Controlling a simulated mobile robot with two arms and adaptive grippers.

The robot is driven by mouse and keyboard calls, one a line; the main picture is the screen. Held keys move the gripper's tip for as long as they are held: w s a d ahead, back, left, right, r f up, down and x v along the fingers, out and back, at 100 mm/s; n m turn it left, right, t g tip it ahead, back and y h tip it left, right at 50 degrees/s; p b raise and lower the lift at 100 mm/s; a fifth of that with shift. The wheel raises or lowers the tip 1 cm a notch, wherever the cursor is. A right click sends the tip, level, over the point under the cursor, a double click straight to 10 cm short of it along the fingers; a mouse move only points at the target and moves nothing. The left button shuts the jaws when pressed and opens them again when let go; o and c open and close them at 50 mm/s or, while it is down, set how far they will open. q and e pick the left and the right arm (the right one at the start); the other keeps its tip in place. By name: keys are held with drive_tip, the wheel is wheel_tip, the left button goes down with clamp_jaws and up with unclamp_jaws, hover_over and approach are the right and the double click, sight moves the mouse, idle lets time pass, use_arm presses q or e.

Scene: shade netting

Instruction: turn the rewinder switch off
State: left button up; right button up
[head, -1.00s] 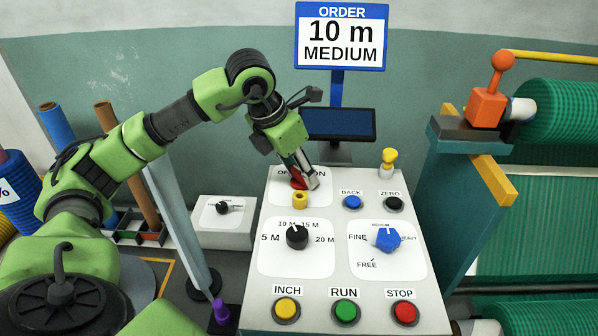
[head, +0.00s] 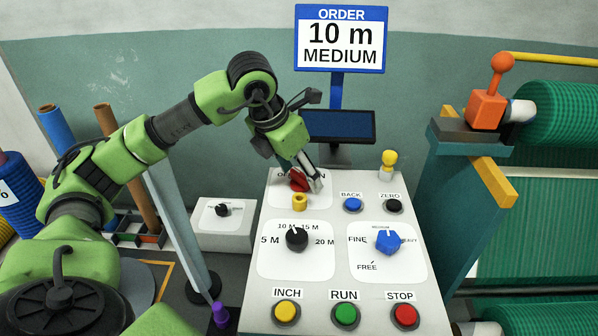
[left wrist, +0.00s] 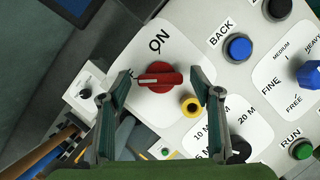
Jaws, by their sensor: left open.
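The rewinder switch is a red rotary knob (left wrist: 160,78) on a white plate at the upper left of the control panel. In the head view the red knob (head: 299,183) is partly covered by my gripper. In the left wrist view its bar lies nearly level, with the white mark at its left end, toward a label mostly hidden behind a finger; the ON label (left wrist: 159,41) is above it. My left gripper (left wrist: 170,88) is open, with one finger on each side of the knob; I cannot tell whether they touch it. It also shows in the head view (head: 307,183). My right gripper is out of view.
A yellow post (left wrist: 190,105) stands close beside the knob, near the right finger. The panel (head: 320,275) also carries a length dial (head: 297,238), a blue dial (head: 388,240) and several push buttons. A monitor (head: 338,125) stands behind it.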

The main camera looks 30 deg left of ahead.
use_arm(q)
drive_tip(key=v, duration=1.2)
drive_tip(key=shift+s+f, duration=0.1)
